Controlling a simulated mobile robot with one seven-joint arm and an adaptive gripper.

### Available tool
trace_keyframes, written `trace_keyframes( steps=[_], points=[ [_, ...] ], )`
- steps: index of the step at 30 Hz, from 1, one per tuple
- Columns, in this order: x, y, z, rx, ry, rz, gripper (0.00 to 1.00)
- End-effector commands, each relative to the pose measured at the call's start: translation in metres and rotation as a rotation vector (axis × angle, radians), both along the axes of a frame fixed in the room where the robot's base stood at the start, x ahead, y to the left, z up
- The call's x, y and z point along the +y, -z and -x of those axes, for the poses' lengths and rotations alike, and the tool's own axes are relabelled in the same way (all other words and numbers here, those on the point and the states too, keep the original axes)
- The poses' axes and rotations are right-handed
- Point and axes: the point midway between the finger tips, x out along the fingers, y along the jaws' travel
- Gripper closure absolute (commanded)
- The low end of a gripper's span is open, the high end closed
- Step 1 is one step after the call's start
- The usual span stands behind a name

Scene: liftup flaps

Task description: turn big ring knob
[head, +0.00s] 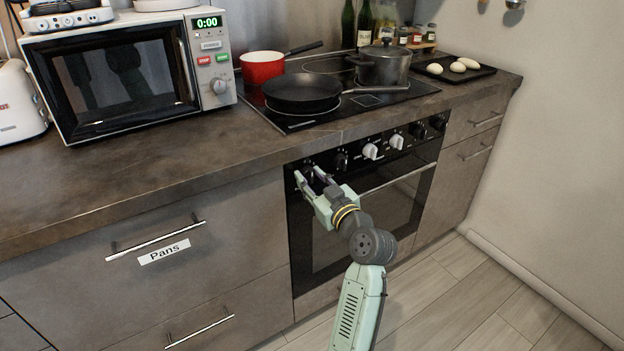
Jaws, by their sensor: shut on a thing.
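A row of knobs runs along the black front panel of the oven (408,195), below the stove top. My gripper (309,174) is at the left end of this row, its two fingers shut on the leftmost dark knob (308,166). The fingers partly hide that knob, and its marking cannot be read. To its right are a black knob (341,160), two white knobs (370,151) (396,142) and two more black knobs (418,130) (438,122).
The stove top (300,121) carries a black frying pan (302,93), a red saucepan (262,67) and a lidded pot (383,66). A microwave (130,75) stands left on the counter. The oven handle (395,178) juts out right of my gripper. The floor is clear.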

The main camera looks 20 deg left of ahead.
Motion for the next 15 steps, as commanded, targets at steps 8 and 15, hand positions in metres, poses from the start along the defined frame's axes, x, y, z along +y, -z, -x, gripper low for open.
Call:
trace_keyframes(
  steps=[8,15],
  points=[
    [0.0002,-0.0009,0.0004,0.071,-0.001,-0.054,0.98],
    [-0.0001,-0.0022,0.0002,0.218,0.0,-0.167,0.98]
  ],
)
